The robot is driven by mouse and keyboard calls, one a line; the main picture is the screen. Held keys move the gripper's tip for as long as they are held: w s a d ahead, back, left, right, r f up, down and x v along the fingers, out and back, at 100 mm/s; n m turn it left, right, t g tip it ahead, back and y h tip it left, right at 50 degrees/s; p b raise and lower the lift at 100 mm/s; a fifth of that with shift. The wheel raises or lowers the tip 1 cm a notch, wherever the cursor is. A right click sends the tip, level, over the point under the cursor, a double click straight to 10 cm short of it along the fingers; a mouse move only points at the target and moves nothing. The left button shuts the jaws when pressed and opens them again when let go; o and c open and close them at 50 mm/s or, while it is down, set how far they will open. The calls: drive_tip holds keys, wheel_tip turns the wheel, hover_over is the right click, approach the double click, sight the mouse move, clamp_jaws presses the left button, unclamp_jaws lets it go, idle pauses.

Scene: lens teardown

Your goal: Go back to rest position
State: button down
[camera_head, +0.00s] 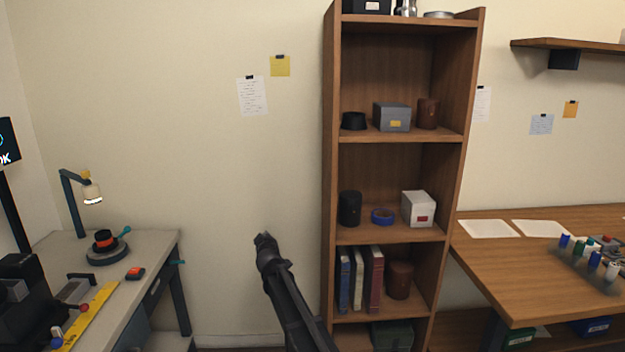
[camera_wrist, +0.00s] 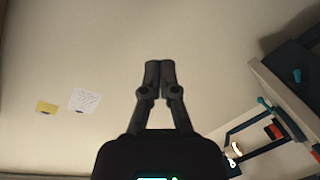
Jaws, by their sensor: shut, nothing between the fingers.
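My gripper (camera_head: 264,239) is raised in the middle of the head view, in front of the bare wall and just left of the bookshelf. It is shut and empty. In the wrist view my gripper (camera_wrist: 160,64) shows its two fingers side by side with their tips together, against the plain wall. Nothing touches the fingers in either view.
A wooden bookshelf (camera_head: 331,180) with boxes, books and jars stands right of my gripper. A grey workbench (camera_head: 150,244) with a lamp (camera_head: 90,192) is at left. A wooden table (camera_head: 520,290) is at right.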

drive_tip(key=s+d+f+m+g+h+b, duration=0.1)
drive_tip(key=s+d+f+m+g+h, duration=0.15)
drive_tip(key=s+d+f, duration=0.4)
drive_tip(key=s+d+f+m+g+h+b, duration=0.1)
drive_tip(key=s+d+f+m+g+h, duration=0.2)
drive_tip(key=d, duration=0.7)
drive_tip(key=s+d+f+m+g+h+b, duration=0.1)
drive_tip(key=s+d+f+m+g, duration=0.2)
drive_tip(key=s+d, duration=0.45)
drive_tip(key=s+d+f+m+g+y+b, duration=0.1)
drive_tip(key=s+d+f+g, duration=0.2)
drive_tip(key=s, duration=0.5)
drive_tip(key=s+d+f+m+g+y, duration=0.1)
drive_tip(key=s+d+f+g, duration=0.15)
drive_tip(key=s, duration=0.55)
drive_tip(key=s+d+f+m+g+y+b, duration=0.1)
drive_tip(key=s+d+f+g, duration=0.2)
drive_tip(key=s, duration=0.6)
wheel_tip(320, 180, up, 25)
drive_tip(key=t+p, duration=0.1)
drive_tip(key=p, duration=2.3)
drive_tip(key=shift+w+d+f+p, duration=0.2)
drive_tip(key=shift+w+d+p, duration=0.05)
drive_tip(key=shift+p, duration=0.15)
